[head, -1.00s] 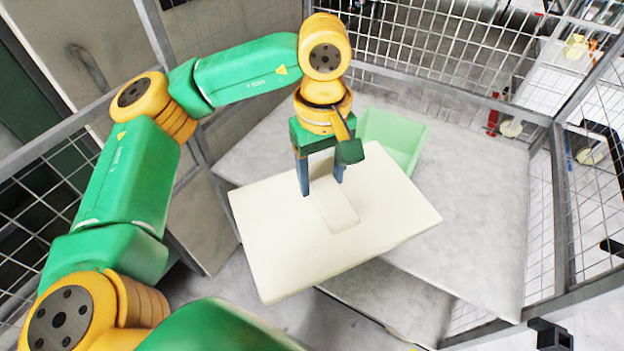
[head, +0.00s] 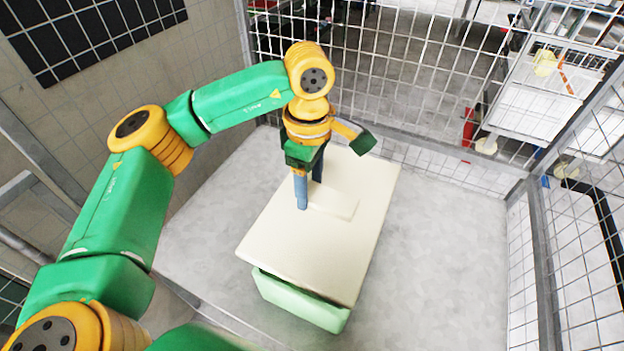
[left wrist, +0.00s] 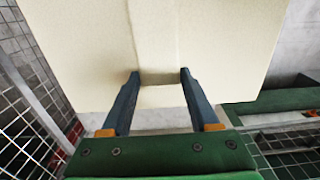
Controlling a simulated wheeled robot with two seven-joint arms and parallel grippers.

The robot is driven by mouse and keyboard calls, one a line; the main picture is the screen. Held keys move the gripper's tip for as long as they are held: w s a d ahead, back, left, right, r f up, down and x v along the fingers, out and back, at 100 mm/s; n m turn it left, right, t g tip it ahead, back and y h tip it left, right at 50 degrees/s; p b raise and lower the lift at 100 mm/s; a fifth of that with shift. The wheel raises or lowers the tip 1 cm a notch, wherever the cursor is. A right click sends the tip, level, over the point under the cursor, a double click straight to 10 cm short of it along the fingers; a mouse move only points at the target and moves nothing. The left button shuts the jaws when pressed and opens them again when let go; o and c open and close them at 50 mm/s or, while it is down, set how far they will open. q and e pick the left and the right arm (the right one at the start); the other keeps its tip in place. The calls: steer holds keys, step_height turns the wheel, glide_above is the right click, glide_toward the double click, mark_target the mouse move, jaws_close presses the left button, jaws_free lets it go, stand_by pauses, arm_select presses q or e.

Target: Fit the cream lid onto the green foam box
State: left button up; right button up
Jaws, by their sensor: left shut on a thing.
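The cream lid (head: 340,245) is a flat slab with a raised bar handle (head: 335,203) on top. My left gripper (head: 311,196) is shut on that handle, with its blue fingers on either side of it. In the left wrist view the fingertips (left wrist: 160,77) flank the end of the handle, and the lid (left wrist: 85,45) fills the upper part. The green foam box (head: 298,303) is below the lid, and only its near side shows. The lid hides the box's opening. A dark line shows between lid and box; I cannot tell whether they touch. My right gripper is out of view.
The box stands on a pale grey table (head: 440,240) with clear room to the left and right. Wire mesh fencing (head: 400,80) closes the back, and more mesh and posts stand at the right. A tiled wall (head: 75,110) is at the left.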

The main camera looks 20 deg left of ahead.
arm_select(q)
steer(key=shift+w+f, duration=0.2)
steer(key=shift+f, duration=0.1)
steer(key=f+b, duration=0.7)
steer(key=f, duration=0.1)
steer(key=shift+w+f+b, duration=0.2)
steer(key=shift+w+b, duration=0.05)
steer(key=shift+b, duration=0.15)
steer(key=o, duration=1.4)
step_height(320, 180, up, 7)
steer(key=shift+r, duration=0.1)
